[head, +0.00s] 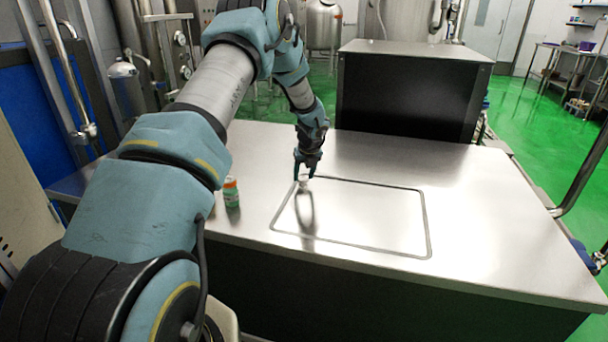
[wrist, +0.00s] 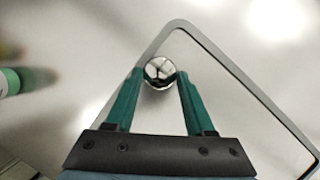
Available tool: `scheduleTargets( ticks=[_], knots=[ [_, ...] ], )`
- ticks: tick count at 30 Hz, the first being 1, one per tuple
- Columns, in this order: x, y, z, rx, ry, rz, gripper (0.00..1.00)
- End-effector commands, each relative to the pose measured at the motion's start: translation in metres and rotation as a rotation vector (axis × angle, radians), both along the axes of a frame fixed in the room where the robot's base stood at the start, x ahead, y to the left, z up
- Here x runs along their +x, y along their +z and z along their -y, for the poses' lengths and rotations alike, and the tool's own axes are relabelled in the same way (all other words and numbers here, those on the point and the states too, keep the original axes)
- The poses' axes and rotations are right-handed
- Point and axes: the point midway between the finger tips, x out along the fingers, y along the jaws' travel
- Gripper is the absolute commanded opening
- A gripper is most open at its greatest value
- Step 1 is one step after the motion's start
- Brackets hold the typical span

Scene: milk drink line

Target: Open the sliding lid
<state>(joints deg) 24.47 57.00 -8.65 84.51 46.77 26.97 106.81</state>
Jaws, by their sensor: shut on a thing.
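The sliding lid (head: 365,218) is a flat steel panel inside a dark rounded outline in the worktop. It looks level with the top, and no opening shows. A small shiny round knob (wrist: 160,71) stands near the lid's back left corner. My gripper (head: 304,177) points down there, its green fingers (wrist: 158,78) closed around the knob from both sides. In the head view the knob is mostly hidden by the fingers. The lid's corner and rim also show in the wrist view (wrist: 228,100).
A green bottle with an orange cap (head: 231,192) stands on the steel worktop (head: 480,220), left of the lid. A dark cabinet with a steel top (head: 415,90) stands behind. The worktop right of the lid is clear.

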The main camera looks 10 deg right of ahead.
Motion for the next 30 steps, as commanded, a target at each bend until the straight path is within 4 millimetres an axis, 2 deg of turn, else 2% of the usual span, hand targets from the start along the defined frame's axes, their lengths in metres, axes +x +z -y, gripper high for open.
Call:
scheduleTargets(
  ticks=[1, 8, 23, 26, 30],
  knots=[
    [0.000, 0.000, 0.000, 0.000, 0.000, 0.000, 0.27],
    [0.000, 0.000, 0.000, 0.000, 0.000, 0.000, 0.01],
    [0.000, 0.000, 0.001, 0.000, 0.000, 0.000, 0.00],
    [-0.003, 0.000, 0.005, -0.001, -0.001, 0.000, 0.00],
    [-0.012, 0.000, 0.021, 0.000, -0.004, -0.001, 0.00]
  ],
)
